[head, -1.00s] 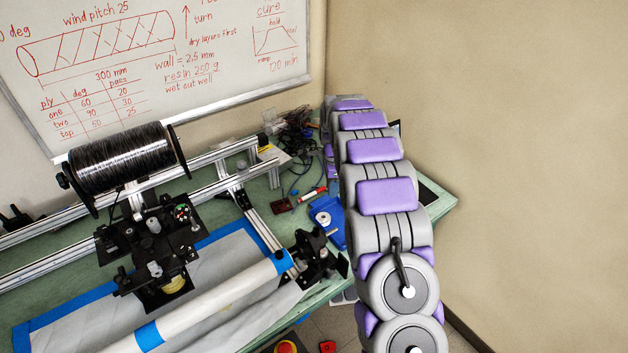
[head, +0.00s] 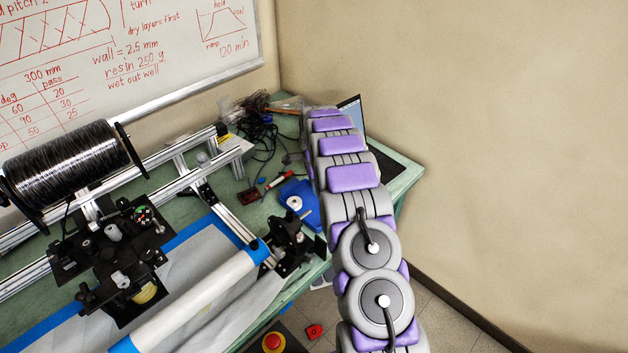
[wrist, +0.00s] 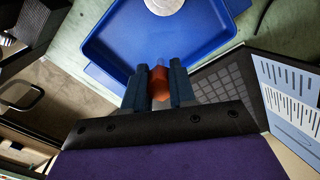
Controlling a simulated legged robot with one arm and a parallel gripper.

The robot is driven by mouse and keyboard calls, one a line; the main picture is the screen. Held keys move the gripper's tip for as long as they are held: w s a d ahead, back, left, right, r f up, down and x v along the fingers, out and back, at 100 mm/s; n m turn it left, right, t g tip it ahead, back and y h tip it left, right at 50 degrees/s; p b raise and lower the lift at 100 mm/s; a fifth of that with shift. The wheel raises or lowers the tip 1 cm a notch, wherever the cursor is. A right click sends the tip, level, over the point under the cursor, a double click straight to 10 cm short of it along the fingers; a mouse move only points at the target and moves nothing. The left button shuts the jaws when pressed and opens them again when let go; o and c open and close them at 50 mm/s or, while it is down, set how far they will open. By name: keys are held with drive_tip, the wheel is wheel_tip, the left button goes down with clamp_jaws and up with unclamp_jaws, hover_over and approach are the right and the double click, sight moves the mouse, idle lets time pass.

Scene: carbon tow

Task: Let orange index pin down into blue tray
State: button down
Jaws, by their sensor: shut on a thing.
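The orange index pin (wrist: 159,84) is between the fingers of my gripper (wrist: 158,78) in the wrist view. The gripper is shut on it. The blue tray (wrist: 205,52) lies just beyond the fingertips, and the pin's tip overlaps the tray's near part in the picture. I cannot tell how high the pin is above the tray floor. In the head view the blue tray (head: 306,212) shows partly beside my arm, which hides the gripper and the pin.
A round silver piece (wrist: 163,4) sits in the tray's far part. A laptop (wrist: 215,88) is right of the gripper. In the head view, the winding machine (head: 115,255) stands left, with a red-handled tool (head: 279,180) and cables (head: 258,130) behind the tray.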

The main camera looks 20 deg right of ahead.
drive_tip(key=shift+d+f, duration=0.2)
drive_tip(key=shift+f, duration=0.65)
drive_tip(key=c, duration=0.8)
unclamp_jaws()
drive_tip(key=shift+a, duration=0.1)
drive_tip(key=shift+c, duration=0.2)
drive_tip(key=shift+r, duration=0.1)
wheel_tip(320, 180, up, 17)
drive_tip(key=p, duration=0.2)
drive_tip(key=shift+r, duration=0.15)
